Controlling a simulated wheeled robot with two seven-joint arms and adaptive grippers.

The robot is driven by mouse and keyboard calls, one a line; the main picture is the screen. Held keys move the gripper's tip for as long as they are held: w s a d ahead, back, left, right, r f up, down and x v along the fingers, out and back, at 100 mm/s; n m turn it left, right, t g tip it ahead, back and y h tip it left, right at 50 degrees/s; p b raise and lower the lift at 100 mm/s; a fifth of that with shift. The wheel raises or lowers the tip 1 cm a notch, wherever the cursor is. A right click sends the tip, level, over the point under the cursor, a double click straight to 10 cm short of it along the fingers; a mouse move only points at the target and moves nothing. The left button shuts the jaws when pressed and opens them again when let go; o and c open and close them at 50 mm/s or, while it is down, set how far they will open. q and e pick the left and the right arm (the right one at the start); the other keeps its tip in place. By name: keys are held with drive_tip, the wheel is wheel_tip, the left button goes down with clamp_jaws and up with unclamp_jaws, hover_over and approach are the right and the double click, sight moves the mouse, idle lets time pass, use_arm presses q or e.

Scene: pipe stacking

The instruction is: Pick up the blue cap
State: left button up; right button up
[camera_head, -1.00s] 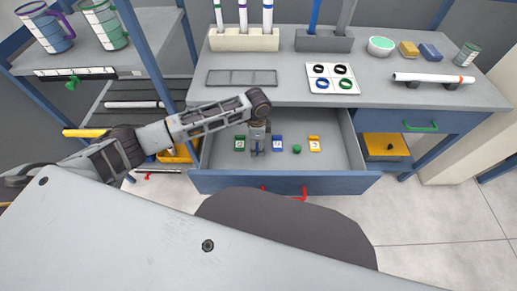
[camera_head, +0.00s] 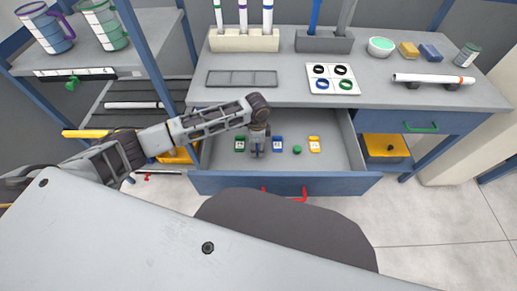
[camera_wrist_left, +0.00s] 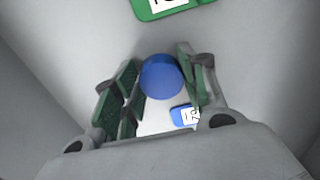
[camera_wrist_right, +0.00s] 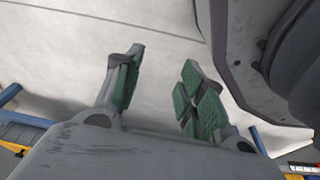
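The blue cap (camera_wrist_left: 160,76) is a round blue piece in the open drawer. In the left wrist view it sits between and just beyond the fingertips of my left gripper (camera_wrist_left: 157,72), very near the right finger; I cannot tell whether they touch. My left gripper (camera_head: 257,149) points down into the drawer and its fingers are apart. In the head view the gripper mostly hides the cap. My right gripper (camera_wrist_right: 160,75) is open and empty over bare floor, and does not show in the head view.
The worktop behind carries a ring tray (camera_head: 333,79) and a white pipe (camera_head: 433,79).

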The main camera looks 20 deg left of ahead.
sight(257, 147)
use_arm(q)
drive_tip(key=shift+r, duration=0.1)
idle(0.3)
drive_tip(key=shift+r, duration=0.9)
wheel_tip(257, 147, up, 8)
drive_tip(key=p, duration=0.2)
use_arm(e)
drive_tip(key=s+d+f, duration=0.2)
drive_tip(key=s+f, duration=0.1)
drive_tip(key=shift+s+d+f, duration=0.1)
drive_tip(key=shift+d+f, duration=0.1)
drive_tip(key=shift+d, duration=0.15)
use_arm(q)
drive_tip(key=shift+r, duration=0.15)
use_arm(e)
drive_tip(key=shift+r, duration=0.1)
